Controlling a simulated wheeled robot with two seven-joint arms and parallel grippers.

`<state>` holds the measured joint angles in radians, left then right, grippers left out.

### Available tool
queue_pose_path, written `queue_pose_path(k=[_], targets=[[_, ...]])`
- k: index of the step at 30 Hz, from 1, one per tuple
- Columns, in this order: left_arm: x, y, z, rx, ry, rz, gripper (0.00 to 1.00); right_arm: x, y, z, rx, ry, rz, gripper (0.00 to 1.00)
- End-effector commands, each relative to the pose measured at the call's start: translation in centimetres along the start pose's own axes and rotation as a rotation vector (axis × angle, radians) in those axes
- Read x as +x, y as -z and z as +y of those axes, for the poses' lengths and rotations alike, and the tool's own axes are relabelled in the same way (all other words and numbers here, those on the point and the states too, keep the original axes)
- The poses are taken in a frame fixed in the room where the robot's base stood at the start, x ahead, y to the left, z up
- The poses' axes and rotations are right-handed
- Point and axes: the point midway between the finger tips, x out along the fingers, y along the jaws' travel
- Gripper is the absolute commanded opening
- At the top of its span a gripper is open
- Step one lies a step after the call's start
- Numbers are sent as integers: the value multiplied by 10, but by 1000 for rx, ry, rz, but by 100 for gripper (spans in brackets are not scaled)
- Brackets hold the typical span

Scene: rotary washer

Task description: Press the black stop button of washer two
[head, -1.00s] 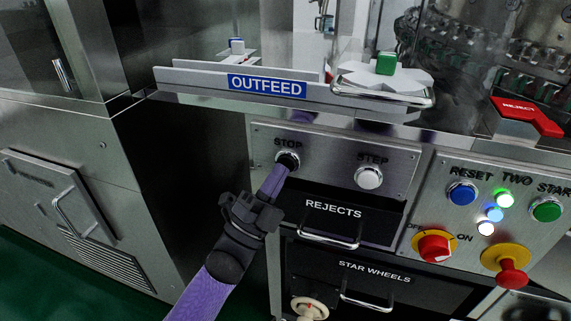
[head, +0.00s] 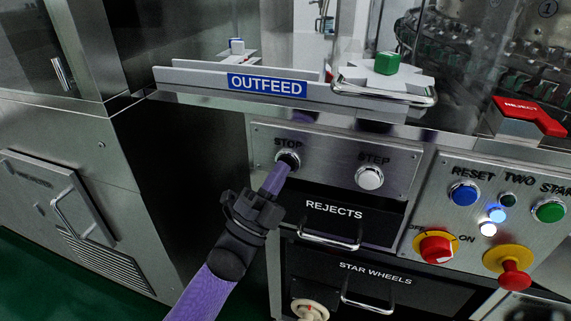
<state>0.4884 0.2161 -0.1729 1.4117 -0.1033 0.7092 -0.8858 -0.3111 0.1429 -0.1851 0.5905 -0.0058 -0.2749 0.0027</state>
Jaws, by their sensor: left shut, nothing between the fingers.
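The black stop button (head: 288,158) sits in a bright ring under the word STOP, on the metal panel below the OUTFEED sign. My left gripper (head: 281,175) is shut and empty. Its fingertips are at the button and cover its lower part; they look in contact with it. The label TWO stands on the panel to the right, above a small round lamp (head: 508,200) that is dark. My right gripper is not in view.
A white STEP button (head: 369,177) is right of the stop button. The REJECTS drawer (head: 368,222) and its handle lie just below. Blue reset (head: 464,194) and green start (head: 549,211) buttons and red knobs are further right. The outfeed rail (head: 195,82) runs above.

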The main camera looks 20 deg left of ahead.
Motion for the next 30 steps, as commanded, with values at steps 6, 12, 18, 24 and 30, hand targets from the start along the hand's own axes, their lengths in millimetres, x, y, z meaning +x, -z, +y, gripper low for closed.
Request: queue_pose_path(k=[6, 12, 18, 24, 30], targets=[[-5, 4, -6, 0, 0, -1, 0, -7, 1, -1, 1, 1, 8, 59], [-11, 8, -9, 1, 1, 0, 0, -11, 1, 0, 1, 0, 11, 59], [-12, 8, -8, 0, 0, 0, 0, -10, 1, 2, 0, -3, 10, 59], [-20, 17, -19, 0, 0, 0, 0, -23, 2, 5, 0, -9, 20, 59], [-35, 27, -29, 0, 0, 0, 0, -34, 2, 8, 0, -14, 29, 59]])
